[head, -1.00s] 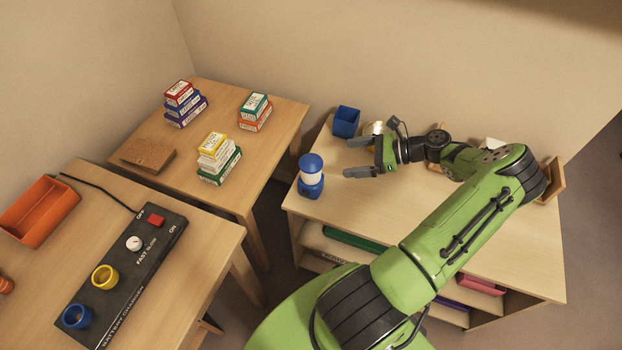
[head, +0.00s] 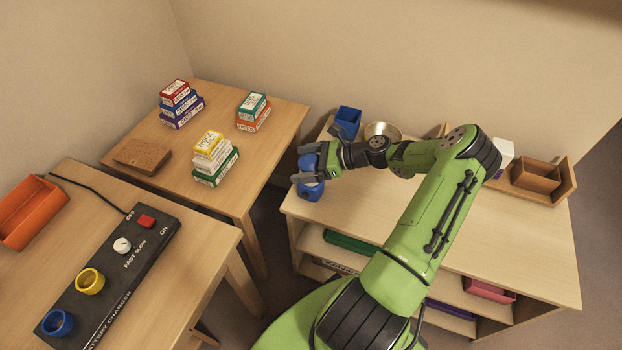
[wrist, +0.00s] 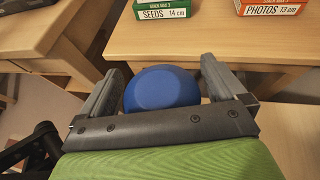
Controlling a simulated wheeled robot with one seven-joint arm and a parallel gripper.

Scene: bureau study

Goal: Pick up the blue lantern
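The blue lantern (head: 309,189) stands upright near the left end of the shelf unit's top (head: 400,226). Its rounded blue cap (wrist: 162,89) shows in the wrist view between the two fingers. My gripper (head: 308,163) is around the lantern's upper part, one finger on each side. In the wrist view my gripper (wrist: 158,86) has its fingers spread, with a narrow gap showing beside the cap. The lantern's pale middle is mostly hidden by my gripper.
A blue bin (head: 348,120) and a brass bowl (head: 383,131) stand behind my arm. A wooden tray (head: 537,177) is at the right. Tables with stacked boxes (head: 214,158) and a battery charger (head: 110,272) are at the left. The shelf top's front is clear.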

